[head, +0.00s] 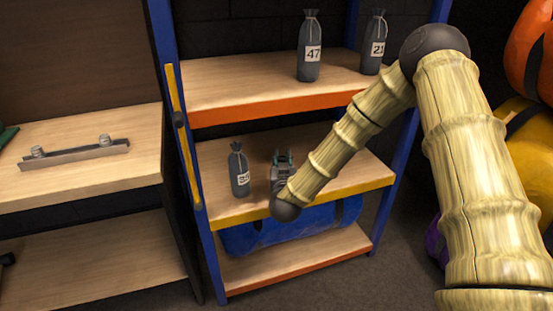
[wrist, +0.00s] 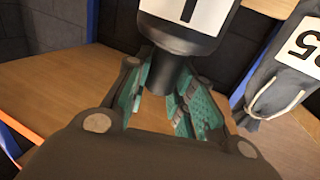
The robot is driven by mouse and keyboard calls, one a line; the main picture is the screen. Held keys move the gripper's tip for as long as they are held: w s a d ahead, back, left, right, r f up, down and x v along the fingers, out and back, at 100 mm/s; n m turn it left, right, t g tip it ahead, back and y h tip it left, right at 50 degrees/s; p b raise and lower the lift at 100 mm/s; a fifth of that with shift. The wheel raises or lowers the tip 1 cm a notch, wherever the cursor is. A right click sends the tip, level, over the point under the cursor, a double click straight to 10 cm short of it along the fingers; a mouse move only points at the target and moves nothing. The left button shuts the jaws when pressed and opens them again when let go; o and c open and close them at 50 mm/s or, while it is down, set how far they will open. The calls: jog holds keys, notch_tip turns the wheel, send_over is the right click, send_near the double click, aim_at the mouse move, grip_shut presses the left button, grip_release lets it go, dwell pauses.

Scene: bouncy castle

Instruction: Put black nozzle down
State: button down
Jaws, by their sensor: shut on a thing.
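My gripper (wrist: 182,108) is shut on the black nozzle (wrist: 178,42), a dark round piece with a white label and a narrower end between the teal finger pads. In the head view my gripper (head: 283,158) is over the middle, yellow-edged shelf (head: 330,187), to the right of a grey tied bag. I cannot make out the nozzle clearly against the dark background there. In the wrist view I cannot tell whether the nozzle touches the shelf board.
The grey bag (head: 239,171) labelled 25 stands close to my gripper and also shows in the wrist view (wrist: 283,75). Two similar bags, 47 (head: 309,50) and 21 (head: 374,45), stand on the orange-edged shelf above. A blue roll (head: 285,228) lies below.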

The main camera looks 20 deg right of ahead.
jog(key=w+f+b, duration=0.1)
jog(key=w+f, duration=0.3)
jog(key=w, duration=0.6)
jog(key=shift+f, duration=0.2)
jog(key=c, duration=1.2)
grip_release()
jog(key=shift+f, duration=0.15)
jog(key=shift+c, duration=0.2)
jog(key=v, duration=1.2)
jog(key=shift+r+p, duration=0.2)
jog(key=shift+p, duration=0.15)
